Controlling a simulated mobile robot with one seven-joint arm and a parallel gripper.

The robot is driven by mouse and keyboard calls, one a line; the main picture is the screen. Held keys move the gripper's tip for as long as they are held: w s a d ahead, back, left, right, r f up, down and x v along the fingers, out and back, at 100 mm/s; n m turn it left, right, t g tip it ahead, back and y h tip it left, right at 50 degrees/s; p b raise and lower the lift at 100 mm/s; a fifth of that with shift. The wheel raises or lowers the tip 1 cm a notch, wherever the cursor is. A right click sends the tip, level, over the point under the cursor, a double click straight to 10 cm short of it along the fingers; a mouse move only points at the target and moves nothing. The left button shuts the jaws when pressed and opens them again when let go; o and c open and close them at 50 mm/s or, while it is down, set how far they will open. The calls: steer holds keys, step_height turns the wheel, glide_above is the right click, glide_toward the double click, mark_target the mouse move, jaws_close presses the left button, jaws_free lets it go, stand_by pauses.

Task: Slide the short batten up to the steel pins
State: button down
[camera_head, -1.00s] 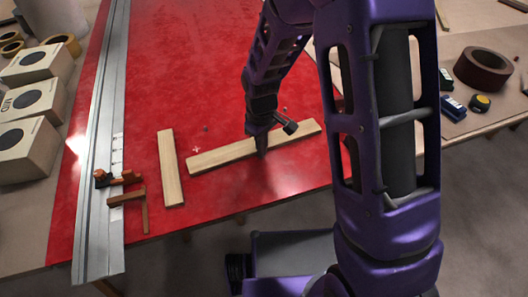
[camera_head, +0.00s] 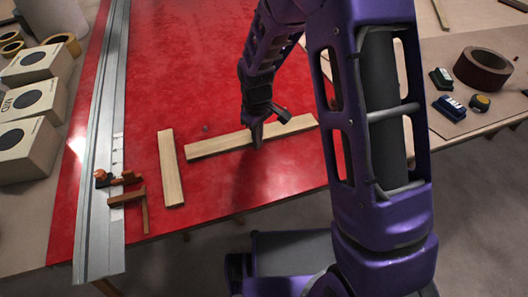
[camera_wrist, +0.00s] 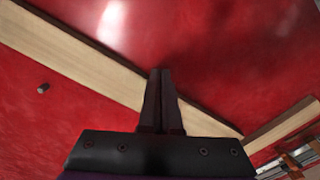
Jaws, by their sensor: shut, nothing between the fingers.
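One pale batten (camera_head: 215,144) lies crosswise on the red table, slightly tilted; it also shows in the wrist view (camera_wrist: 80,62). A second batten (camera_head: 171,170) lies lengthwise to its left and looks the shorter; its end shows in the wrist view (camera_wrist: 284,127). Contact is unclear.
A metal rail (camera_head: 98,170) with an orange clamp (camera_head: 127,180) runs along the left. Speaker-like boxes (camera_head: 28,148) stand beyond it. A tape roll (camera_head: 484,68) lies on the right bench.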

steer(key=shift+w+a, duration=0.2)
steer(key=shift+w, duration=0.55)
steer(key=shift+w+a, duration=0.2)
steer(key=shift+w, duration=0.5)
steer(key=shift+w+a, duration=0.2)
steer(key=shift+w, duration=0.55)
steer(key=shift+s+d+r+p, duration=0.15)
steer(key=shift+s+r, duration=0.05)
steer(key=shift+s, duration=0.3)
steer(key=shift+s+d+r+p, duration=0.1)
steer(key=shift+s+r+p, duration=0.05)
steer(key=shift+s, duration=0.3)
steer(key=shift+s+d+r+p, duration=0.15)
steer(key=shift+s+r, duration=0.05)
steer(key=shift+s, duration=0.3)
step_height(320, 180, up, 8)
steer(key=p, duration=0.5)
steer(key=shift+p, duration=0.3)
